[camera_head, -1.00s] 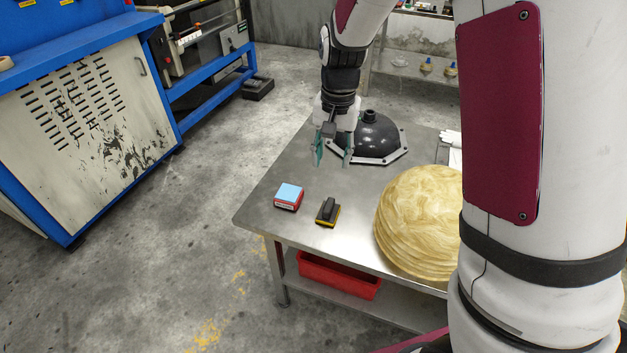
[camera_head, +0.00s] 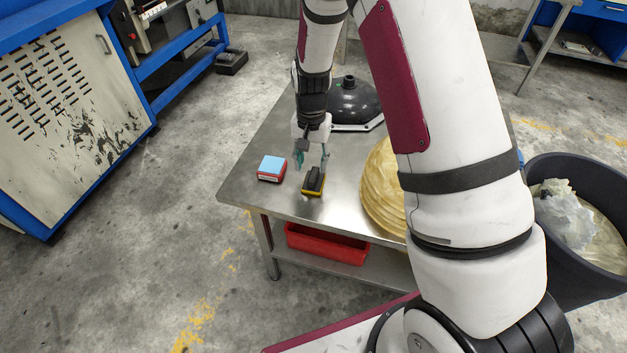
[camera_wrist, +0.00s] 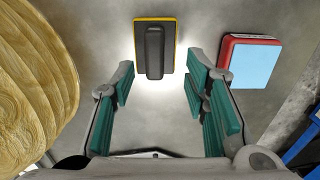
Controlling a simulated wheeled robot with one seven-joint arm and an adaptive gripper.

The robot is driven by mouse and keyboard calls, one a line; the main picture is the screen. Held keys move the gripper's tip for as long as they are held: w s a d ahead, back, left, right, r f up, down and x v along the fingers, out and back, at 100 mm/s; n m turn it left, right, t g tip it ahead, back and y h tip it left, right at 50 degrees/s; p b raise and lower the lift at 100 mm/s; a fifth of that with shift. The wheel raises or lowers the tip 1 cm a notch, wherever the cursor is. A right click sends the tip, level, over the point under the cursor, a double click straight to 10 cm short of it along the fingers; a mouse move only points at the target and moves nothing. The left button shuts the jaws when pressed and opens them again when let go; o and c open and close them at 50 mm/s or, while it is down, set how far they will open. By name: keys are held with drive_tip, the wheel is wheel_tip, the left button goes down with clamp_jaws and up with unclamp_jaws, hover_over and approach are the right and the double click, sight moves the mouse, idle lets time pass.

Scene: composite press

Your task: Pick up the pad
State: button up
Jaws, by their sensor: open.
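The pad is a small black block with a raised black grip and a yellow edge (camera_head: 313,181). It lies on the metal table, and in the wrist view (camera_wrist: 154,48) it sits at the top, ahead of the fingers. My gripper (camera_head: 311,160) is open and empty, just above and behind the pad. In the wrist view its two teal-padded fingers (camera_wrist: 160,85) stand apart, with the pad's grip roughly in line with the gap between them. The fingers do not visibly touch the pad.
A red box with a light blue top (camera_head: 271,168) lies left of the pad, and in the wrist view (camera_wrist: 250,62) it is close to the right finger. A wood-coloured round stack (camera_head: 377,190) is at the right. A black dome (camera_head: 350,98) stands behind. The table's front left (camera_head: 243,190) is bare.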

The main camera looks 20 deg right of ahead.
sight(314, 173)
drive_tip(key=f, duration=0.3)
drive_tip(key=shift+s+d+f, duration=0.2)
drive_tip(key=shift+s+f, duration=0.1)
drive_tip(key=shift+f, duration=0.65)
clamp_jaws()
